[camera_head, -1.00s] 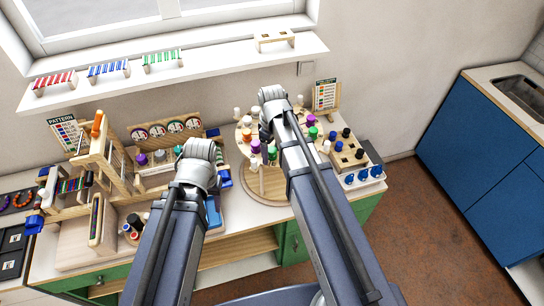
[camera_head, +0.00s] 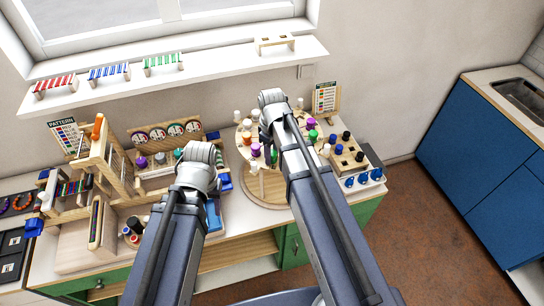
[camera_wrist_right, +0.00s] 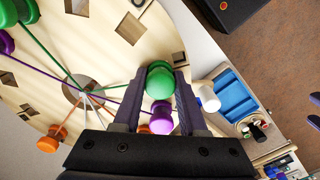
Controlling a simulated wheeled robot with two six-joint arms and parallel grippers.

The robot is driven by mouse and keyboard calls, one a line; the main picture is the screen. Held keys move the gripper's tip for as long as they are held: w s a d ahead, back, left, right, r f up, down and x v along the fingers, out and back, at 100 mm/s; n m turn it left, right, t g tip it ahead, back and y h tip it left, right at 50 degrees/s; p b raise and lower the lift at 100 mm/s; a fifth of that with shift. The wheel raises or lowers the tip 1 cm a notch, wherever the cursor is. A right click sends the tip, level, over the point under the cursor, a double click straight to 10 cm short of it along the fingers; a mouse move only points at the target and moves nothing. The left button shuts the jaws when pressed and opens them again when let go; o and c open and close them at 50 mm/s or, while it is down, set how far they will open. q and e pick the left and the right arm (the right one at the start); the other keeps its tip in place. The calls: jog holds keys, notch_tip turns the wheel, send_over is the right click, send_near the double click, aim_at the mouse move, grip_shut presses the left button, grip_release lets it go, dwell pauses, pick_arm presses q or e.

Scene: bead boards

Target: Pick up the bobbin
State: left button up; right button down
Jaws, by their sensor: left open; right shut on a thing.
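My right gripper (camera_wrist_right: 159,88) is shut on a green bobbin (camera_wrist_right: 159,82), which sits between its fingertips in the right wrist view. A green thread runs from that bobbin towards the hub of the round wooden board (camera_wrist_right: 108,62). A purple bobbin (camera_wrist_right: 161,119) shows between the fingers, closer to the palm in the picture. I cannot tell whether the green bobbin is clear of the board. In the head view the right wrist hides its own fingers. My left gripper (camera_head: 198,160) is over the table, left of the round board, its fingers mostly hidden behind the wrist.
Orange bobbins (camera_wrist_right: 52,138) and other coloured bobbins stand around the board. A wooden block with dark and blue pegs (camera_head: 346,158) stands at its right. A wooden loom frame (camera_head: 100,160) stands on the left. A wall shelf (camera_head: 215,60) runs behind.

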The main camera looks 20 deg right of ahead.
jog(key=shift+r, duration=0.1)
notch_tip(320, 180, up, 10)
jog(key=p, duration=1)
